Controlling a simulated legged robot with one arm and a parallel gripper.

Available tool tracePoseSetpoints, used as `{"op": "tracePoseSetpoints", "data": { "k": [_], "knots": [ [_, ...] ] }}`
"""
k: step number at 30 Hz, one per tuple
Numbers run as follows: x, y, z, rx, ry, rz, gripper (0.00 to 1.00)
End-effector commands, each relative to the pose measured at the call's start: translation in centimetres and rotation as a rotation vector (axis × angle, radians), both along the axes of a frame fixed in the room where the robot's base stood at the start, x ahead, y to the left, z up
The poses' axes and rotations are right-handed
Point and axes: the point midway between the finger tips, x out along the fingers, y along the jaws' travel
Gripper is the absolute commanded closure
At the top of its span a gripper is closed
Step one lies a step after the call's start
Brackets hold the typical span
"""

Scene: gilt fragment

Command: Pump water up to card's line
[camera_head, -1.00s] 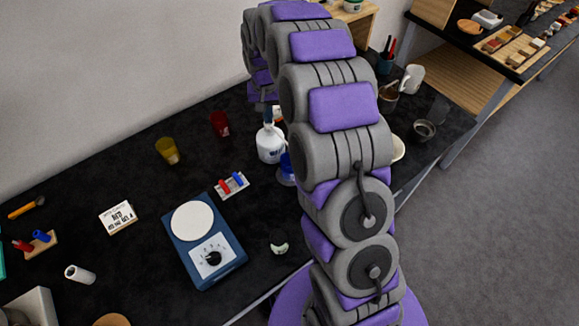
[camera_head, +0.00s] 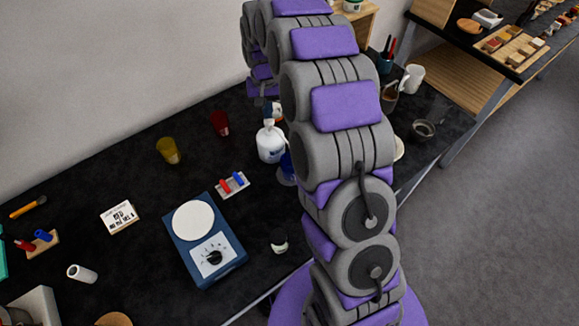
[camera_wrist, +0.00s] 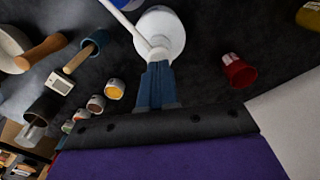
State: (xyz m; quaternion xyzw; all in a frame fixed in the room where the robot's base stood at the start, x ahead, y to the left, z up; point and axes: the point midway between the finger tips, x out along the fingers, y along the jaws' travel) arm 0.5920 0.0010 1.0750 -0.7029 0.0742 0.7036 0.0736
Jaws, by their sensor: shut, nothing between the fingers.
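A white pump bottle (camera_head: 270,146) with a dark label stands on the black table, partly behind my arm. The wrist view shows its white top (camera_wrist: 163,28) and long spout pointing to the upper left. My gripper (camera_wrist: 157,68) is shut and empty, with its blue fingertips at the pump head; whether they touch it is unclear. A small white card (camera_head: 119,217) with black print, too small to read, lies left of the scale. A red cup (camera_head: 220,124), a yellow cup (camera_head: 168,150) and a partly hidden blue cup (camera_head: 287,171) stand near the bottle. No water level is visible.
A blue scale (camera_head: 226,262) with a white round plate stands in front. A small rack (camera_head: 232,186) with red and blue pieces lies beside it. Several small jars (camera_wrist: 114,89) and a wooden-handled thing (camera_wrist: 42,50) lie left of the bottle in the wrist view.

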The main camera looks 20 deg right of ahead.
Motion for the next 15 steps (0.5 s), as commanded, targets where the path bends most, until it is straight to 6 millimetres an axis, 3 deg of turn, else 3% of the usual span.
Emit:
{"op": "tracePoseSetpoints", "data": {
  "k": [15],
  "knots": [
    [0.0,0.0,-1.4,0.000,0.000,0.000,1.00]
  ]
}}
